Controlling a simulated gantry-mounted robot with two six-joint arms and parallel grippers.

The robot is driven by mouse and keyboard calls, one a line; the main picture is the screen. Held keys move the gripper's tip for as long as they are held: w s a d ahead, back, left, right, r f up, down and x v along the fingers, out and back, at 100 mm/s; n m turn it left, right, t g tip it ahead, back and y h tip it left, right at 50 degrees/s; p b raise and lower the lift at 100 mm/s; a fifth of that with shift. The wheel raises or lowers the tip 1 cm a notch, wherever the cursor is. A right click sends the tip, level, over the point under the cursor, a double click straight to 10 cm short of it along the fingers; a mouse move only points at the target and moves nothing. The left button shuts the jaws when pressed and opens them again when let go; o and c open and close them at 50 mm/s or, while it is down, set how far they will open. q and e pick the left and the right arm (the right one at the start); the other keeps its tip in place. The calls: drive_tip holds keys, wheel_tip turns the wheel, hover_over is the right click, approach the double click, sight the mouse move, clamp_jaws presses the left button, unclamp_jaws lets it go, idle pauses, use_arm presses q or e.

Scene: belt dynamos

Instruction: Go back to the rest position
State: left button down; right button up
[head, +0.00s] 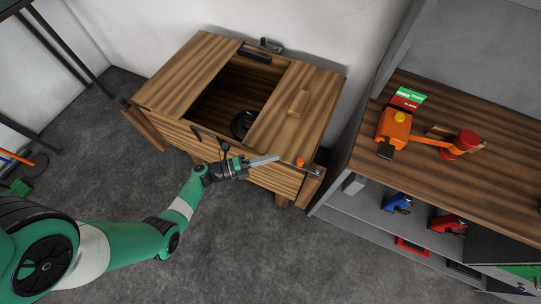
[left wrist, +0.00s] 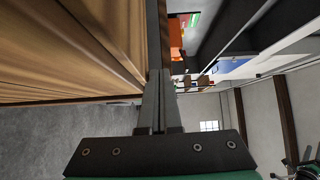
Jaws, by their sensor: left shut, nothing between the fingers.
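My left gripper (head: 264,160) is shut and empty. In the head view it is in front of the wooden chest, close to its front top edge, below the lid on the right; I cannot tell if it touches. In the left wrist view the closed fingers (left wrist: 158,105) point along the chest's side. The wooden chest (head: 215,148) has an open middle section with a dark round object (head: 243,123) inside. A lid panel (head: 290,120) with a wooden handle covers the right part. My right gripper is not in view.
A shelf unit (head: 480,110) stands on the right, with an orange device (head: 393,128) and a red part (head: 464,143) on top. Blue (head: 398,202) and red (head: 448,223) items lie on the lower shelf. Grey floor (head: 235,245) is free in front of the chest. A table's legs stand upper left.

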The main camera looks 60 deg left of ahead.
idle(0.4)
use_arm(q)
drive_tip(key=w+a+r+n+t+y, duration=0.1)
drive_tip(key=w+a+r+t+y, duration=0.2)
drive_tip(key=r, duration=0.6)
drive_tip(key=w+a+r+n+t, duration=0.1)
drive_tip(key=w+a+r, duration=0.2)
drive_tip(key=w+r, duration=0.4)
wheel_tip(320, 180, up, 24)
drive_tip(key=f+n+t+y, duration=0.1)
drive_tip(key=n+t+y, duration=0.3)
drive_tip(key=n+y, duration=0.4)
drive_tip(key=s+d+r+n+y, duration=0.2)
drive_tip(key=d+r+n+y, duration=0.15)
drive_tip(key=r+n, duration=0.9)
drive_tip(key=s+d+r+m+t+h, duration=0.1)
drive_tip(key=s+d+r+h, duration=0.35)
drive_tip(key=d+r, duration=0.25)
drive_tip(key=s+d+r+m+t+h, duration=0.1)
drive_tip(key=s+d+r+h, duration=0.2)
drive_tip(key=d+r+h, duration=0.3)
wheel_tip(320, 180, up, 36)
drive_tip(key=d+h+p, duration=0.1)
drive_tip(key=d+p, duration=0.1)
drive_tip(key=p, duration=3.4)
drive_tip(key=shift+d+r, duration=0.25)
